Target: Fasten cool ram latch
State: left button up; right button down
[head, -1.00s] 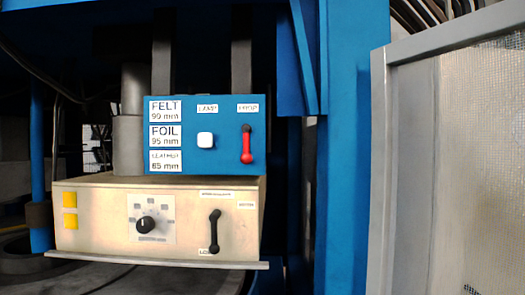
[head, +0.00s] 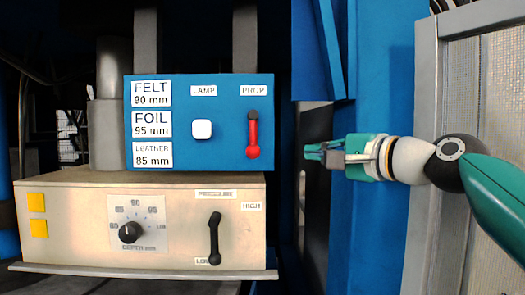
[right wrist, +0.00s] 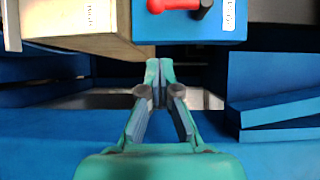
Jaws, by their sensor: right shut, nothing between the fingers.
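No part in view is labelled as a ram latch, so I cannot tell which one it is. On the blue panel (head: 180,104), a red handle (head: 252,138) under the PROP label hangs straight down from a black pivot. It also shows at the top of the right wrist view (right wrist: 172,4). A black lever (head: 214,238) stands upright on the cream box below, between HIGH and LOW labels. My right gripper (head: 312,152) is shut and empty, to the right of the blue panel and apart from it. It also shows in the right wrist view (right wrist: 159,70). My left gripper is out of view.
The cream box (head: 80,220) also carries a depth dial (head: 130,232) and yellow squares. A white lamp button (head: 202,129) is on the blue panel. A blue upright (head: 370,240) and a grey-framed mesh guard (head: 424,120) stand at the right, near my arm.

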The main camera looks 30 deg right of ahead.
jog(key=shift+s+d+r, duration=0.15)
jog(key=shift+s+r, duration=0.5)
jog(key=p, duration=0.4)
send_near(253, 134)
jog(key=w+d+f, duration=0.2)
jog(key=w+d, duration=0.2)
jog(key=d, duration=0.1)
jog(key=w+a+p, duration=0.1)
jog(key=w+a, duration=0.2)
jog(key=shift+a, duration=0.15)
